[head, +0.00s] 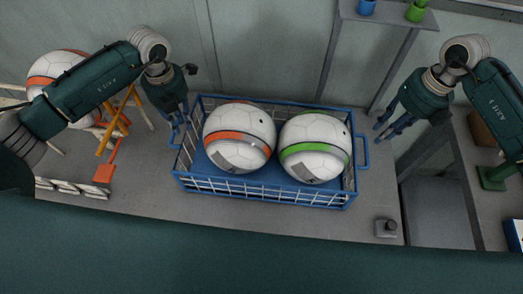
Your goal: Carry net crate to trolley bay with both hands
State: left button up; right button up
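The blue net crate (265,193) stands on the grey surface in the middle of the head view. It holds two white balls, one with an orange band (239,137) and one with a green band (314,147). A blue handle sticks out at each short end. My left gripper (176,124) is at the left handle, fingers pointing down; I cannot tell whether it grips it. My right gripper (383,132) is up and to the right of the right handle (363,153), apart from it, with its fingers spread and empty. I cannot make out the trolley bay.
Another orange-banded ball (58,68) sits at the upper left behind my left arm. A shelf stand (388,16) with blue and green items is at the back. A small grey block with a knob (387,229) lies right of the crate. A side table (470,150) stands at right.

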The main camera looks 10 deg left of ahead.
aim_at(191, 144)
jog(key=shift+s, duration=0.1)
